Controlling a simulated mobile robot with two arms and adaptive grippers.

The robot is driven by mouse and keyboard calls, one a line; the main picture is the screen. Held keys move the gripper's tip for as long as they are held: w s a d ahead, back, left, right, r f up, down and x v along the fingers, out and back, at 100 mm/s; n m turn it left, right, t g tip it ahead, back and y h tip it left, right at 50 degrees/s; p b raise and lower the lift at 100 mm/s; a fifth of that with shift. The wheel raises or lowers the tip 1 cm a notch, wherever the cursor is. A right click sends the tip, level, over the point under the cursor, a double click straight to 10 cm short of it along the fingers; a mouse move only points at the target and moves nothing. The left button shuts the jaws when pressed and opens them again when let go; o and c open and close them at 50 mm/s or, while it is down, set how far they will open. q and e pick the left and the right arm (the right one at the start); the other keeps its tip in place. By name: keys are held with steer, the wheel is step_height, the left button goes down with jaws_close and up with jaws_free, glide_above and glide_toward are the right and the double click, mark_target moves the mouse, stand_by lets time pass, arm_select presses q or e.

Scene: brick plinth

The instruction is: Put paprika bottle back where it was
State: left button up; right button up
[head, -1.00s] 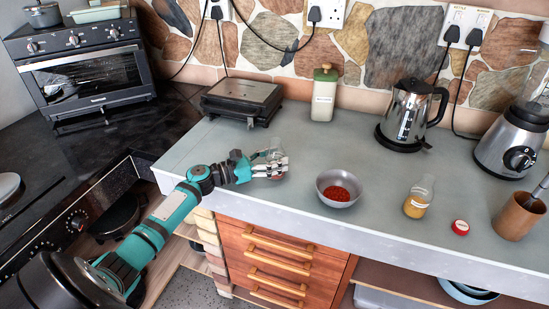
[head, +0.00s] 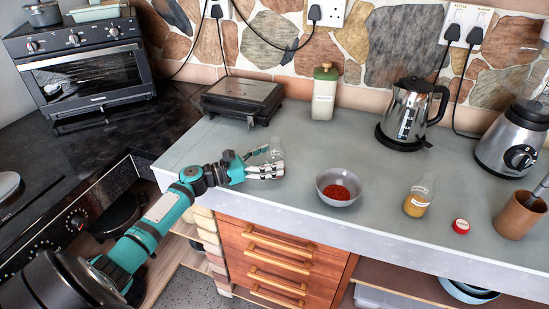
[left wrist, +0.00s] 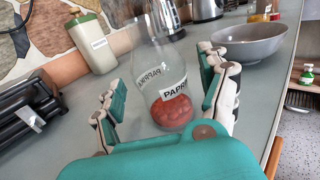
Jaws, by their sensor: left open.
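The clear paprika bottle (head: 276,148), with a white label, stands on the counter at the front of my left gripper (head: 266,164). In the left wrist view the bottle (left wrist: 165,88) is upright between the spread fingers, with red contents at its bottom and "PAPRI" readable on its label. My left gripper is open, and gaps show on both sides of the bottle. In the head view the fingers hide its lower part. My right gripper is not in view.
A grey bowl (head: 325,194) of red powder stands right of the bottle. Further right are a yellow-filled bottle (head: 417,199), a red cap (head: 461,227) and a brown cup (head: 519,217). A sandwich press (head: 241,100), cream canister (head: 323,100) and kettle (head: 402,108) stand behind.

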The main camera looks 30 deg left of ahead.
arm_select(q)
steer(key=b+v, duration=0.1)
steer(key=v, duration=0.9)
steer(key=shift+s+a, duration=0.1)
